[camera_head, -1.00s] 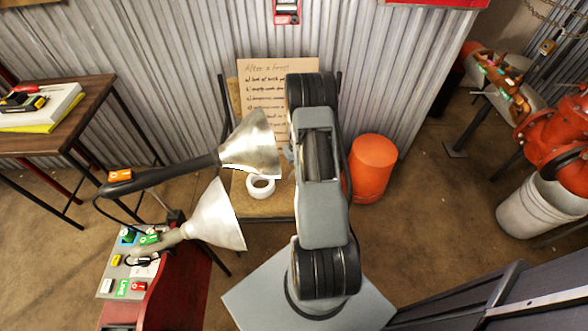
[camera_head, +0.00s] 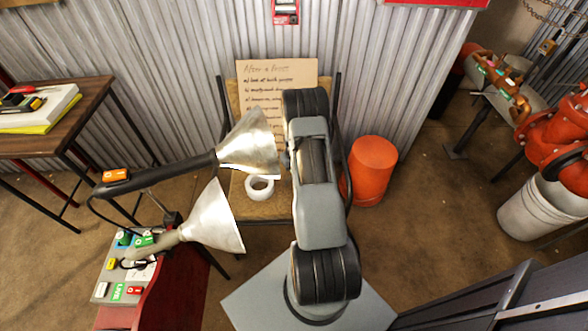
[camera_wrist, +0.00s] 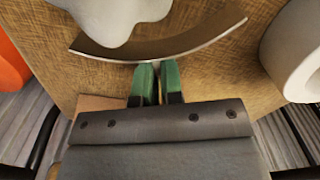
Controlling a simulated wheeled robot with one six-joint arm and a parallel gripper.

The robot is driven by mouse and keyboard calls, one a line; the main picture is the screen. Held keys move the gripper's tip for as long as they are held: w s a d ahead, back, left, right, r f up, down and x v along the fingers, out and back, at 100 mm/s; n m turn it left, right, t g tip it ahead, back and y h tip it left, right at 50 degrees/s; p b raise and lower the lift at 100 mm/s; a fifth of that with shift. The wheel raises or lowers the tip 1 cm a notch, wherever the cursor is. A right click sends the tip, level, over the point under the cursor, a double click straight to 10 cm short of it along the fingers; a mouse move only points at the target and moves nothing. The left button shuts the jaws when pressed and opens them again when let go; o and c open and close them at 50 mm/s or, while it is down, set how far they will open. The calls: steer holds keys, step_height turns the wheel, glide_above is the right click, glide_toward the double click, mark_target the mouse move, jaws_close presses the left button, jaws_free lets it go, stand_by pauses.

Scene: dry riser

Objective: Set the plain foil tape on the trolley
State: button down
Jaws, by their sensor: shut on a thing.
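A white tape roll (camera_head: 259,188) lies on a tan chair seat; I cannot tell from its look whether it is the plain foil tape. It also shows at the right of the wrist view (camera_wrist: 296,52), apart from my fingers. My gripper (camera_wrist: 158,80) has its green fingers close together, pointing at the curved rim of a metal lamp shade (camera_wrist: 215,35). They seem shut on that rim, though the contact is small. In the head view, my arm hides the fingers beside the upper lamp shade (camera_head: 247,143). I cannot make out a trolley for certain.
A second metal lamp shade (camera_head: 213,218) sits below the first, near a red unit with a switch panel (camera_head: 122,270). An orange bucket (camera_head: 372,175) stands right of the chair. A wooden table (camera_head: 75,115) is at left, a white bucket (camera_head: 540,215) at right.

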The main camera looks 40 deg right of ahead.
steer(key=shift+f, duration=0.2)
steer(key=c, duration=1.3)
jaws_free()
steer(key=shift+r, duration=0.1)
steer(key=shift+o, duration=0.2)
